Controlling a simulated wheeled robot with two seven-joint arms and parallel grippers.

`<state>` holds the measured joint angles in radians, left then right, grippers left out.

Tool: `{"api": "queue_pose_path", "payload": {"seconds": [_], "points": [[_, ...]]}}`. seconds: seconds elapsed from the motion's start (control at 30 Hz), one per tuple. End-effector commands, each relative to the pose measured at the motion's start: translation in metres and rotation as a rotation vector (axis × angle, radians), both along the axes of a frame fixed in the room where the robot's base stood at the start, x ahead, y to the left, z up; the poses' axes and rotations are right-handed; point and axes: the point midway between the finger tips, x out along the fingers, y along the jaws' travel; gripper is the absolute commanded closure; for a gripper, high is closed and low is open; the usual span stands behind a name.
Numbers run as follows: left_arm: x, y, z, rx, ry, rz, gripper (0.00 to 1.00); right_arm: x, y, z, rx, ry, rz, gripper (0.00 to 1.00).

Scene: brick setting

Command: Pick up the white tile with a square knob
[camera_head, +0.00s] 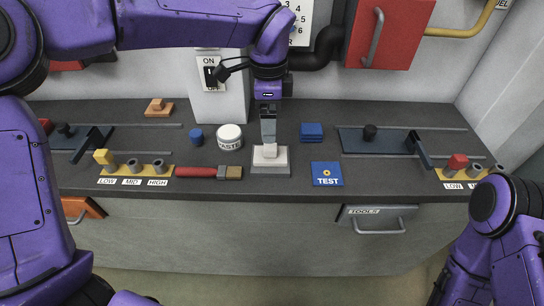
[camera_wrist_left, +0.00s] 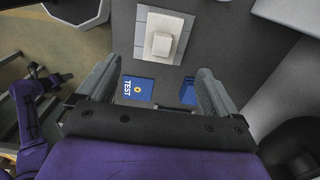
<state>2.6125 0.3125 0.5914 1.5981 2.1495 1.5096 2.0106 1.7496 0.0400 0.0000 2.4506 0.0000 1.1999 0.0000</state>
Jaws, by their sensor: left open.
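The white tile with a square knob (camera_head: 260,160) lies on a grey base near the middle of the counter. It also shows in the left wrist view (camera_wrist_left: 168,22), its pale square knob (camera_wrist_left: 162,44) facing my camera. My left gripper (camera_head: 269,143) points down over the tile, its fingers just above or beside the knob in the head view. In the left wrist view the gripper (camera_wrist_left: 159,67) is open, with nothing between its fingers, and the knob lies beyond the fingertips, between their lines. I cannot tell the exact gap.
A blue TEST tile (camera_head: 327,174) and stacked blue blocks (camera_head: 312,131) stand right of the white tile. A brush (camera_head: 208,172), a PASTE jar (camera_head: 230,138) and a blue cap (camera_head: 196,137) stand left. An orange knobbed tile (camera_head: 158,108) lies farther back. A switch post (camera_head: 228,110) rises behind.

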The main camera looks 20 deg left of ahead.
Motion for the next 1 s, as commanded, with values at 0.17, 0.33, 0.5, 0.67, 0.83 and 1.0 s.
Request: {"api": "queue_pose_path", "payload": {"seconds": [0.17, 0.33, 0.5, 0.67, 0.83, 1.0], "points": [[0.0, -0.001, -0.033, 0.003, 0.005, -0.003, 0.06, 0.0, 0.0, 0.005, -0.001, -0.001, 0.0, 0.57], [0.0, -0.001, -0.052, 0.003, 0.005, -0.003, 0.06, 0.0, 0.0, 0.01, -0.001, -0.001, 0.0, 0.57], [0.001, 0.0, -0.082, 0.004, 0.006, -0.001, 0.06, 0.0, 0.0, 0.022, -0.001, -0.001, 0.0, 0.57], [0.001, 0.0, -0.1, 0.001, 0.002, 0.0, 0.06, 0.0, 0.0, 0.023, 0.0, -0.001, 0.0, 0.57], [0.001, 0.0, -0.102, 0.002, 0.002, 0.0, 0.06, 0.0, 0.0, 0.022, 0.0, -0.001, 0.0, 0.57], [0.001, 0.0, -0.102, 0.002, 0.002, -0.001, 0.55, 0.0, 0.0, 0.022, -0.001, -0.001, 0.0, 0.57]]}}
